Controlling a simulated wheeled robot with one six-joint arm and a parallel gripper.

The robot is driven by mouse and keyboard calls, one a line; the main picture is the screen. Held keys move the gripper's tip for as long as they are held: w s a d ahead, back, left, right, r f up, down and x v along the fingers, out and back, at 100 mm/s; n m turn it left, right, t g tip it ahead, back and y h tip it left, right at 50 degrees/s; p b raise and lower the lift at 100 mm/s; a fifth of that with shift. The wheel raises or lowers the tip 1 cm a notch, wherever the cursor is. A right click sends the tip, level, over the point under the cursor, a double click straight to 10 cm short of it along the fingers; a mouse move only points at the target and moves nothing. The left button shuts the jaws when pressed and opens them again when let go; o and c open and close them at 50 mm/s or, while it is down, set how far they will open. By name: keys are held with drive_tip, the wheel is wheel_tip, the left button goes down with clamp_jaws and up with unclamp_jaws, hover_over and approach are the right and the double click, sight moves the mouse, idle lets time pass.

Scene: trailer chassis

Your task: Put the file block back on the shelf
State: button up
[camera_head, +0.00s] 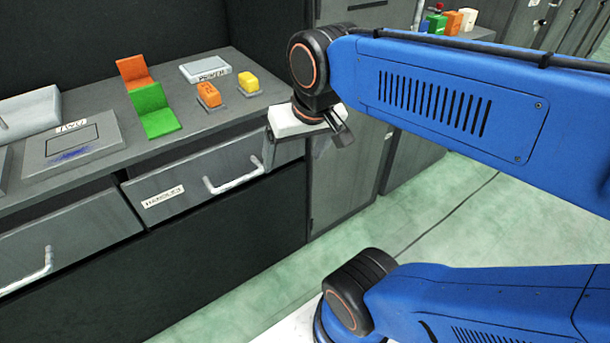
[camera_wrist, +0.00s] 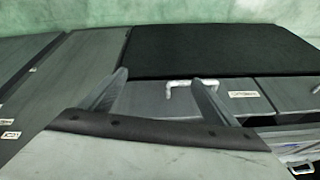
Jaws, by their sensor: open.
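I cannot tell for sure which thing is the file block. Several coloured blocks stand upright at the far right counter end: a green block (camera_head: 436,25), an orange block (camera_head: 452,23) and a pale block (camera_head: 468,20). No separate shelf can be made out. My gripper (camera_head: 308,143) is in front of the near counter's right end, above the floor and far from those blocks. In the wrist view my gripper (camera_wrist: 160,88) has its two fingers spread with nothing between them, facing drawer fronts.
A drawer handle (camera_head: 235,178) sticks out below. Green floor (camera_head: 430,215) is open at right.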

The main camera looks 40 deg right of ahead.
drive_tip(key=s+f+n, duration=0.1)
drive_tip(key=f, duration=0.1)
drive_tip(key=s+f+n, duration=0.1)
drive_tip(key=s+f, duration=0.1)
drive_tip(key=shift+s+d+t, duration=0.15)
drive_tip(key=shift+d+t, duration=0.05)
drive_tip(key=shift+t, duration=0.1)
